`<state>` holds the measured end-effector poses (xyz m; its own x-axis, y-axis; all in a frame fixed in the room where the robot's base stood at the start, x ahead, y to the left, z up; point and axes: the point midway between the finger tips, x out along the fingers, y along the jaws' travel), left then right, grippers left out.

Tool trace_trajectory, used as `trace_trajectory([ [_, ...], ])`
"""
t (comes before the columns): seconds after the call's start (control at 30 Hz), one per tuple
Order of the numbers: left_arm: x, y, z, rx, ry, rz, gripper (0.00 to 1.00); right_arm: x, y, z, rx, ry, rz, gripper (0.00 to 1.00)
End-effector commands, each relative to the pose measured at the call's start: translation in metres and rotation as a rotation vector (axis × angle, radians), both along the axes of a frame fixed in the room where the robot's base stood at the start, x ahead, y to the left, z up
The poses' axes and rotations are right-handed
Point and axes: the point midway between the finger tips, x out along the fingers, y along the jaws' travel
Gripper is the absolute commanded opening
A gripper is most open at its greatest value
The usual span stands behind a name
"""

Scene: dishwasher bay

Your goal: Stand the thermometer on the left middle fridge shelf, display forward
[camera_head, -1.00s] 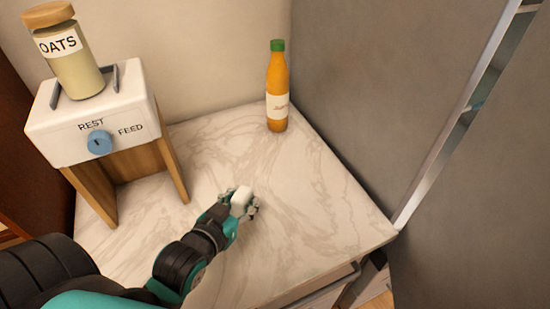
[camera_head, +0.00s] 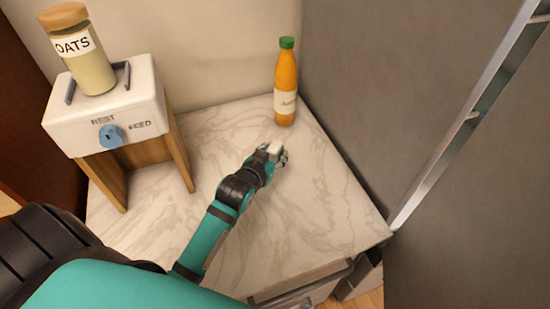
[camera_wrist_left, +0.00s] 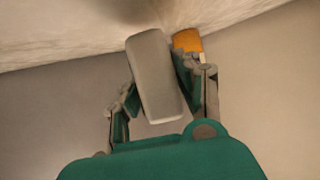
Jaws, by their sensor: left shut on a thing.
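The thermometer appears as a small white rounded block (camera_head: 273,147) in my left gripper (camera_head: 275,155). In the left wrist view the pale block (camera_wrist_left: 155,75) sits between the two fingers of the left gripper (camera_wrist_left: 157,95), which are shut on it. No display shows on the side facing that camera. The gripper is above the marble counter, short of the juice bottle. The fridge (camera_head: 385,85) is the tall grey body on the right; a narrow gap shows along its edge, and its middle shelf cannot be made out. My right gripper is not in view.
An orange juice bottle (camera_head: 285,85) with a green cap stands at the back of the marble counter (camera_head: 320,205). A white dispenser (camera_head: 105,115) on wooden legs, with an oats jar (camera_head: 82,55) on top, stands at the left. The counter's front right is clear.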

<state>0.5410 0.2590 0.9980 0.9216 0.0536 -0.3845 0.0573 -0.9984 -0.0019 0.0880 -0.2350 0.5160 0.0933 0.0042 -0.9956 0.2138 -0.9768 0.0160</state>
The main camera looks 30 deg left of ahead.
Motion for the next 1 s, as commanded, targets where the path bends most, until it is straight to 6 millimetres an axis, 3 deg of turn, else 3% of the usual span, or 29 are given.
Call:
trace_trajectory([
  [0.3,0.001,0.000,-0.033,-0.001,0.001,0.000,0.00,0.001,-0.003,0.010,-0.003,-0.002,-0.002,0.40],
  [0.67,0.001,0.000,-0.038,-0.001,0.000,0.000,0.00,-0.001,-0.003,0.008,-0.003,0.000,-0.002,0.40],
  [0.7,0.001,0.000,-0.039,0.000,0.000,0.000,0.34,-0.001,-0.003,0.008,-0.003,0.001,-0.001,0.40],
  [0.87,0.001,0.000,-0.038,0.000,0.000,0.000,0.55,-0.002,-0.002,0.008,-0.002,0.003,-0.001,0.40],
  [1.0,0.001,0.000,-0.038,0.000,0.000,0.000,0.56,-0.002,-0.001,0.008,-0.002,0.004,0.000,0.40],
])
